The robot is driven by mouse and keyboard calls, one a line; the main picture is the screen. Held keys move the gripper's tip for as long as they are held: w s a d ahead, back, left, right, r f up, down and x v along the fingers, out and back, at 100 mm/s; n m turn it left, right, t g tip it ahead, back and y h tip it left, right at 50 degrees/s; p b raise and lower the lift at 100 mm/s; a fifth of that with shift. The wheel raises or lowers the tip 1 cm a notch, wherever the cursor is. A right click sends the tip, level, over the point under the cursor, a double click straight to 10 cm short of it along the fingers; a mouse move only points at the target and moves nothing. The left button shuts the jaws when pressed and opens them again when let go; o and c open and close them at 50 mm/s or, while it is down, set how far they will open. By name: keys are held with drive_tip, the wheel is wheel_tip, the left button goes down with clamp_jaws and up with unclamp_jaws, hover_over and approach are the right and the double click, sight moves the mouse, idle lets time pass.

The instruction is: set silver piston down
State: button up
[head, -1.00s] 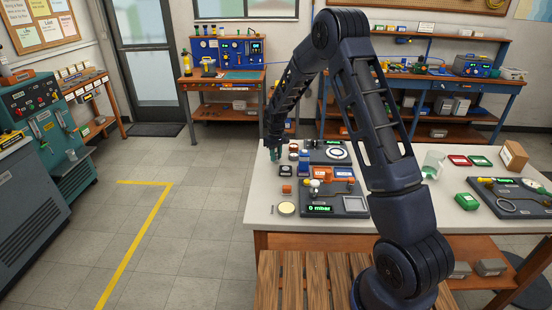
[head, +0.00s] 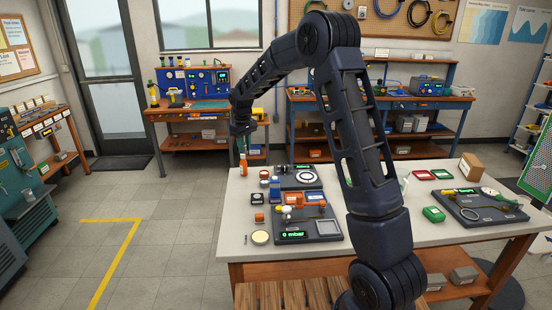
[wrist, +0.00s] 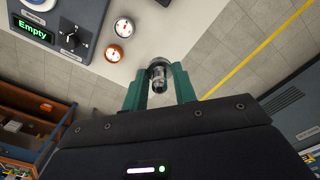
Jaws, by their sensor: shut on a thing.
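My gripper (wrist: 158,92) is shut on the silver piston (wrist: 157,72), a shiny metal cylinder between the two teal fingers in the wrist view. In that view the piston shows just past the pale table's edge, over the floor; its height cannot be told. In the head view my gripper (head: 242,137) is at the table's far left corner, seen above the tabletop (head: 240,215). The piston cannot be made out there. An orange-and-white item (head: 243,162) shows right below the gripper.
In the wrist view, two small round items, one white-topped (wrist: 124,27) and one orange-rimmed (wrist: 113,53), stand near the table edge beside a unit reading "Empty" (wrist: 33,28). A "0 mbar" unit (head: 293,235) sits nearer. The table's left strip is mostly bare.

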drive_tip(key=shift+d+r, duration=0.1)
drive_tip(key=shift+r, duration=0.1)
drive_tip(key=w+d, duration=0.4)
drive_tip(key=d, duration=0.6)
drive_tip(key=w+d+m, duration=0.1)
drive_tip(key=w+d, duration=0.2)
drive_tip(key=d, duration=0.7)
drive_tip(key=w+d, duration=0.4)
drive_tip(key=d, duration=0.6)
drive_tip(key=s+d+m, duration=0.1)
drive_tip(key=s+d, duration=0.1)
drive_tip(key=d, duration=1.6)
drive_tip(key=s+d, duration=0.3)
drive_tip(key=d, duration=1.5)
wheel_tip(320, 180, down, 20)
drive_tip(key=shift+a+r, duration=0.1)
